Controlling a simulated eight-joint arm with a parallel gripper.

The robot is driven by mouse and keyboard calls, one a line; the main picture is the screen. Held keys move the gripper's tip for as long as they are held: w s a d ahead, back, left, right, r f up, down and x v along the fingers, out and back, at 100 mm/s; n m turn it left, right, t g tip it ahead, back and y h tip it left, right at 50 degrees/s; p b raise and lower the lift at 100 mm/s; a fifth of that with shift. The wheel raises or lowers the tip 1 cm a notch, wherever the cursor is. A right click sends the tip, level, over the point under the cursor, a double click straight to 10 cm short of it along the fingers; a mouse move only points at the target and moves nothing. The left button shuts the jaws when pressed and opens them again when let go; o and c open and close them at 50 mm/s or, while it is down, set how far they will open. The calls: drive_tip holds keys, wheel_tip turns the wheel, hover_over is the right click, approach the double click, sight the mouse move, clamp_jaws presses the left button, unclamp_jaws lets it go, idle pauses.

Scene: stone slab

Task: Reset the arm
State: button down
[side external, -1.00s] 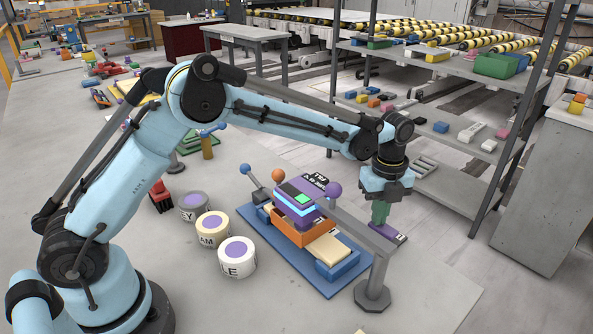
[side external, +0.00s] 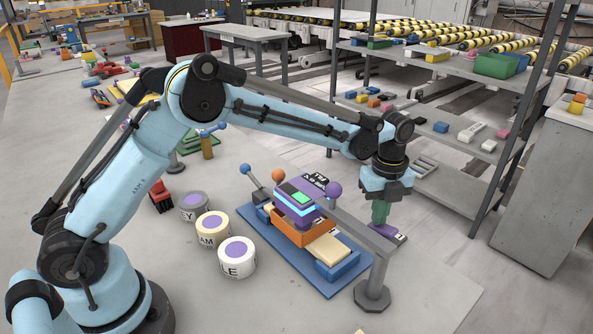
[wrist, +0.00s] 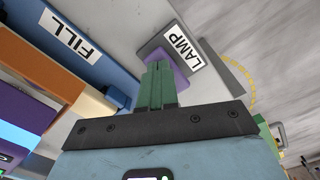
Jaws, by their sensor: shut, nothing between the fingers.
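My gripper (side external: 380,213) has green fingers, which are closed together with nothing between them. It points down just behind the grey post and bar at the right end of the blue board. In the wrist view the fingertips (wrist: 158,68) overlap a purple pad on a grey plate labelled LAMP (wrist: 187,56). In the side view the purple pad (side external: 397,233) shows beside the fingers. I cannot tell whether the tips touch it.
A blue board (side external: 328,288) carries an orange tray (side external: 300,236) and a purple box (side external: 296,212). Several labelled round tubs, one of them white (side external: 237,258), stand left of it. A grey post (side external: 373,293) stands close in front of my gripper. Shelves (side external: 440,110) stand behind.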

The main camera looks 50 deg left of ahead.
wheel_tip(320, 180, up, 14)
idle(0.6)
drive_tip(key=shift+f, duration=0.25)
idle(0.5)
